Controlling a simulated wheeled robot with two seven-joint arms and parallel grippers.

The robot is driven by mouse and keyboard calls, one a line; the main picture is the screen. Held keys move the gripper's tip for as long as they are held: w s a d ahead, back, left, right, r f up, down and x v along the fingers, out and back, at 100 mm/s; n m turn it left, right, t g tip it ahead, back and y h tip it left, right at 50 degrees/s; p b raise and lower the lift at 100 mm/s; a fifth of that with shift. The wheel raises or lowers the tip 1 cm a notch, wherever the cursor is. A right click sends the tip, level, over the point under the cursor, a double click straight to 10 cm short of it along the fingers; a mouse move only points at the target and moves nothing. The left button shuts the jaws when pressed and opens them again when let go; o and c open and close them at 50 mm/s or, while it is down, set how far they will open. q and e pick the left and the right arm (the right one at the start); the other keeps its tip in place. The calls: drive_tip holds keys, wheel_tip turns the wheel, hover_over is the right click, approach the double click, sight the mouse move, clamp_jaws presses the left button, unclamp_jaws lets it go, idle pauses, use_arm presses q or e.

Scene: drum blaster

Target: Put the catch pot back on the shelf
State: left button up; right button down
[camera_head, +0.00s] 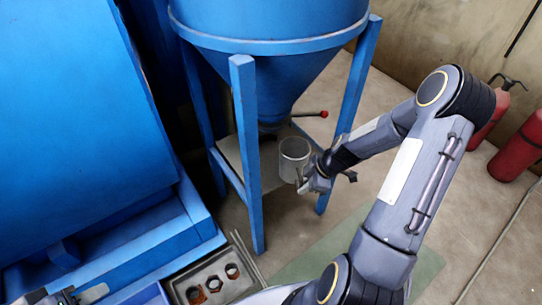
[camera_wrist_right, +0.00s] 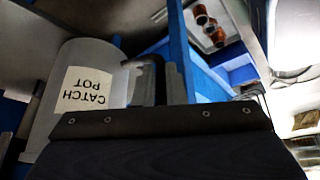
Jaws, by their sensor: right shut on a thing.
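The catch pot (camera_head: 293,160) is a grey cylinder below the blue hopper's cone, at the right side of the shelf (camera_head: 269,172). I cannot tell whether it touches the shelf. In the right wrist view the pot (camera_wrist_right: 60,62) shows its "CATCH POT" label upside down. My right gripper (camera_head: 304,183) is shut on the pot's handle (camera_wrist_right: 137,62), at the side of the pot; the fingers partly hide the handle. My left gripper (camera_head: 65,298) shows only in part at the bottom left corner, and its jaws are unclear.
Blue legs (camera_head: 248,160) of the hopper (camera_head: 270,65) stand around the shelf. A tray with dark round holes (camera_head: 212,283) lies at the bottom. Red extinguishers (camera_head: 520,150) stand at right.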

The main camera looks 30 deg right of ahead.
sight(283, 162)
drive_tip(key=w, duration=0.3)
drive_tip(key=w+a, duration=0.1)
drive_tip(key=w, duration=0.3)
drive_tip(key=w+b, duration=0.1)
drive_tip(key=w, duration=0.3)
drive_tip(key=shift+w+a, duration=0.1)
drive_tip(key=shift+a, duration=0.2)
drive_tip(key=w, duration=0.3)
drive_tip(key=shift+w+a+f+b, duration=0.15)
drive_tip(key=shift+a+f+b, duration=0.1)
drive_tip(key=shift+f+b, duration=0.1)
drive_tip(key=shift+f, duration=0.35)
drive_tip(key=shift+f, duration=0.1)
drive_tip(key=c, duration=1.9)
unclamp_jaws()
drive_tip(key=shift+f, duration=0.1)
drive_tip(key=o, duration=0.4)
